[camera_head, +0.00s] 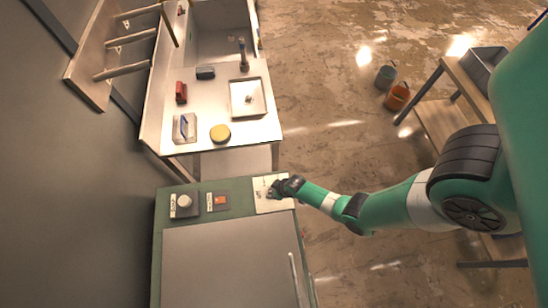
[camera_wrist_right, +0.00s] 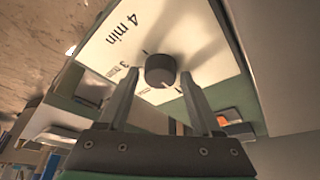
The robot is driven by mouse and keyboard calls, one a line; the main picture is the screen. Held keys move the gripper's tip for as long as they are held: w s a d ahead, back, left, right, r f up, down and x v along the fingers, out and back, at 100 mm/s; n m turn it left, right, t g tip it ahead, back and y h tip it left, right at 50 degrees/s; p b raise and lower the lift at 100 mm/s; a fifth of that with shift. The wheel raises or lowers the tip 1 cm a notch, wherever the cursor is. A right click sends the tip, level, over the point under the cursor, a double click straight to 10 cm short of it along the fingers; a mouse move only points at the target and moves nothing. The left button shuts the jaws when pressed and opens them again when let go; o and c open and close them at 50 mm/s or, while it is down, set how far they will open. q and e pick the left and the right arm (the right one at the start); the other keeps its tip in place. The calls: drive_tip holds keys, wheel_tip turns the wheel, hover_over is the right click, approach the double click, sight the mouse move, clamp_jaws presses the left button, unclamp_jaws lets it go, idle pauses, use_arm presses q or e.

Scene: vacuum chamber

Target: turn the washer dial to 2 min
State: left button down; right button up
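The washer (camera_head: 228,262) is a green cabinet with a grey top at the lower centre of the head view. Its white dial panel (camera_head: 263,204) is at the right end of the green strip. In the wrist view the dial (camera_wrist_right: 160,70) is a dark round knob on the white panel, with "4 min" and "3 min" printed to its left; other print is too small or hidden. My right gripper (camera_wrist_right: 159,76) is open, its fingertips on either side of the knob with gaps visible. In the head view the right gripper (camera_head: 274,190) hides the dial. My left gripper is not in view.
A white knob (camera_head: 184,201) and an orange switch (camera_head: 221,200) sit left on the same green strip. Behind stands a bench with a tray (camera_head: 262,98), a yellow round item (camera_head: 220,133) and small tools. A shelf (camera_head: 440,125) stands right. Open floor lies between.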

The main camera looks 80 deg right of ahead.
clamp_jaws()
drive_tip(key=shift+m, duration=0.3)
drive_tip(key=shift+a+m+h, duration=0.1)
drive_tip(key=shift+m+h, duration=0.4)
drive_tip(key=shift+m, duration=0.4)
drive_tip(key=m+g+h+b, duration=0.1)
drive_tip(key=m, duration=0.2)
drive_tip(key=shift+w+f+b, duration=0.1)
drive_tip(key=shift+w+b, duration=0.05)
drive_tip(key=shift+b, duration=0.25)
drive_tip(key=shift+a+m+g, duration=0.1)
drive_tip(key=shift+m+g, duration=0.3)
drive_tip(key=shift+m, duration=0.7)
drive_tip(key=shift+w+r+m+g+h, duration=0.15)
drive_tip(key=shift+m+g+h, duration=0.25)
drive_tip(key=shift+m, duration=0.8)
drive_tip(key=shift+m+g+p, duration=0.3)
drive_tip(key=shift+m+p, duration=0.25)
drive_tip(key=shift+m, duration=0.35)
